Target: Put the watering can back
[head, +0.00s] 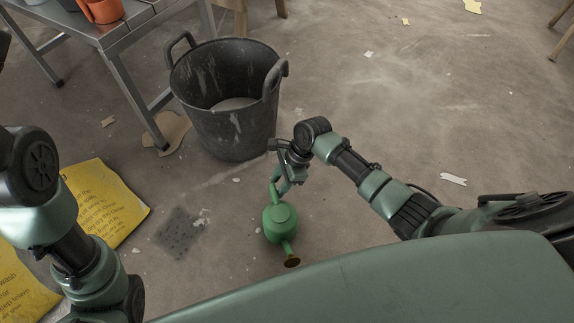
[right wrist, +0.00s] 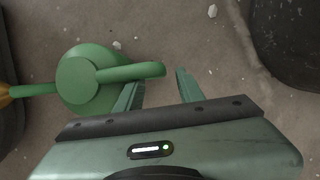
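The green watering can (head: 279,223) is on the concrete floor in front of the black tub, with its spout and brown rose towards my body. Its handle points towards my right gripper (head: 284,180). In the right wrist view the can (right wrist: 85,82) is at the left, and its handle end reaches across in front of the gap between the fingers of my right gripper (right wrist: 160,90). These fingers are apart, one on each side of the handle end; I cannot tell whether either touches it. My left arm shows at the left edge; its gripper is out of view.
A black tub (head: 234,133) stands behind the can. A metal table (head: 115,36) with orange pots (head: 102,10) is at the upper left. Yellow printed sacks (head: 108,204) lie at the left. The floor at the right is mostly clear, with small scraps.

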